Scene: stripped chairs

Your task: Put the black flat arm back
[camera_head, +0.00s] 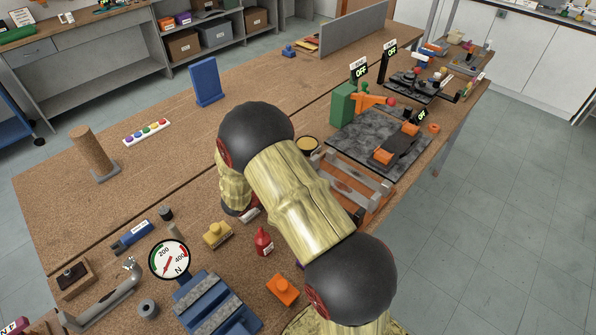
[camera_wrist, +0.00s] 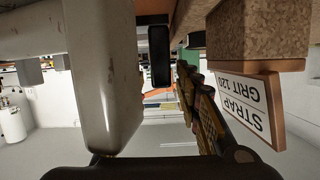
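A black flat piece (camera_head: 405,143), which looks like the black flat arm, lies between orange blocks on a dark slab at the right of the bench in the head view. In the head view my gripper is hidden behind my bent arm. In the wrist view one gold-and-black finger (camera_wrist: 206,112) slants up from the right. A large grey-white part (camera_wrist: 105,80) covers the left side, where the other finger is hidden. A black upright piece (camera_wrist: 159,55) shows near the middle; I cannot tell what it is or whether it is held.
A block labelled "STRAP GRIT 120" (camera_wrist: 248,98) stands close on the right in the wrist view. The head view shows a grey-barred frame (camera_head: 350,178), a green box (camera_head: 343,103), a red bottle (camera_head: 263,241) and a round force gauge (camera_head: 170,259). The bench's left back is fairly clear.

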